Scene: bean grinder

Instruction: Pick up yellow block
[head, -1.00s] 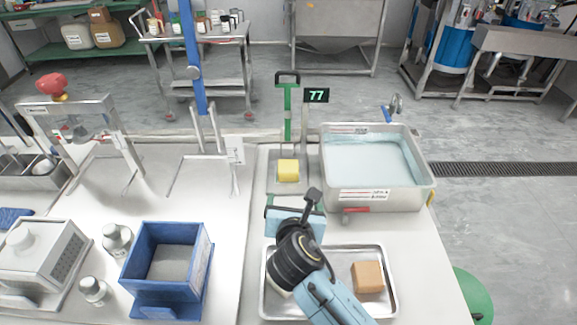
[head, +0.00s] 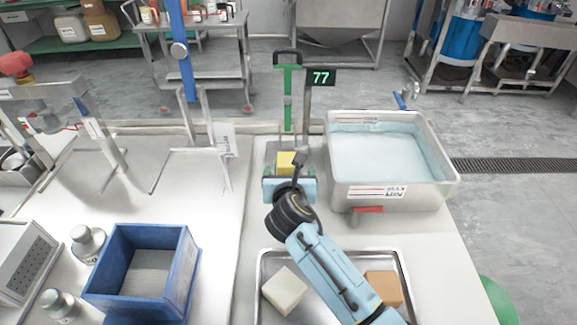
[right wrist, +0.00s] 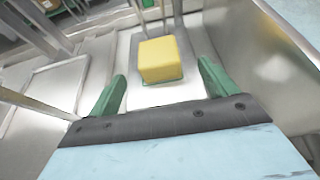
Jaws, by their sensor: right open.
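The yellow block (head: 287,162) sits on the metal plate of the scale with the green post, its lower part hidden by my right gripper in the head view. In the right wrist view the yellow block (right wrist: 161,60) lies ahead of and between the two green fingers of my right gripper (right wrist: 160,85). The fingers are apart with nothing between their tips. In the head view my right gripper (head: 289,180) is just in front of the block. My left gripper is not in view.
A water-filled metal basin (head: 441,185) stands right of the scale. The display (head: 321,78) reads 77. A metal tray (head: 262,258) holds a white block (head: 284,290) and a brown block (head: 384,288). A blue box (head: 180,255) stands at left. The counter left of the scale is partly clear.

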